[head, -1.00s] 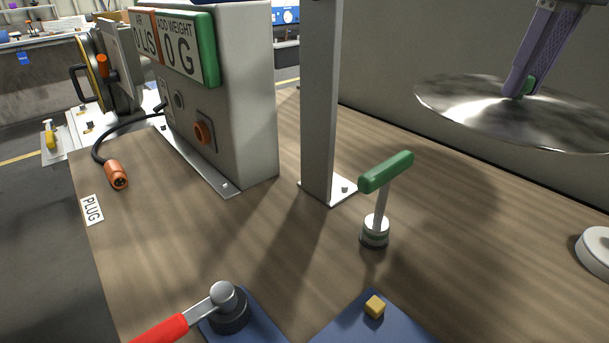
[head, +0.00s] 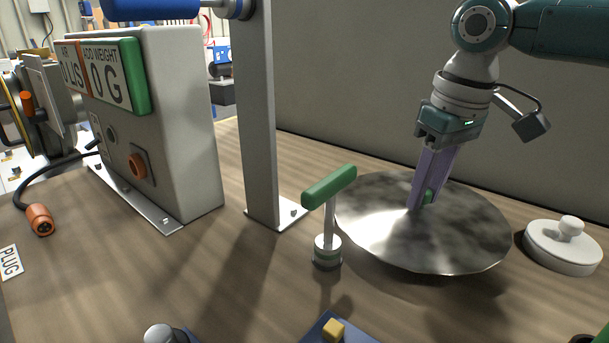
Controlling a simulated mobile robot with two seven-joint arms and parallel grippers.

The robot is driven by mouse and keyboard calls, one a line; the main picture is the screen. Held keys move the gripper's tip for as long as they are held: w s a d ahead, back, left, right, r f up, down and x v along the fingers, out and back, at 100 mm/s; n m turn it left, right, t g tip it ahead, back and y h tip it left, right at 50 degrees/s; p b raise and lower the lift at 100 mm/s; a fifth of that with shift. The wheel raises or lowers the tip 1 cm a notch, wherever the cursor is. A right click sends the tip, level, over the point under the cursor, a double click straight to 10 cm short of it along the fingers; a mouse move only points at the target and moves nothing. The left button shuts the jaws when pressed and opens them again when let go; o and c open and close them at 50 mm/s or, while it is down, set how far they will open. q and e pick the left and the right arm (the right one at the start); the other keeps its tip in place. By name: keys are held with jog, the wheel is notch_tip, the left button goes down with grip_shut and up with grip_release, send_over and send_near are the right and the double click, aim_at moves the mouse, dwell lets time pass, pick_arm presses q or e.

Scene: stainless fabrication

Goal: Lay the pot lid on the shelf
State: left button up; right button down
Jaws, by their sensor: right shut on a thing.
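The pot lid (head: 375,225) is a wide, round, shiny metal disc with a small green knob (head: 429,196) at its centre. My right gripper (head: 420,200) comes down from above and is shut on the knob. The lid is held roughly level over the right part of the wooden bench (head: 230,280). A shadow in front of it suggests a gap below, but its height is hard to judge. The lid's left rim appears close behind a green T-handle (head: 329,187). My left gripper is out of view. I cannot make out a shelf.
A grey post (head: 258,120) stands left of the lid, beside a large grey box with signs (head: 180,120). A white round knobbed piece (head: 562,246) sits close to the lid's right.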

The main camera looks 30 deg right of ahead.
jog(key=shift+s+a+f, duration=0.25)
jog(key=shift+a+f, duration=0.25)
jog(key=shift+f, duration=0.1)
jog(key=c, duration=0.6)
grip_release()
jog(key=shift+f, duration=0.1)
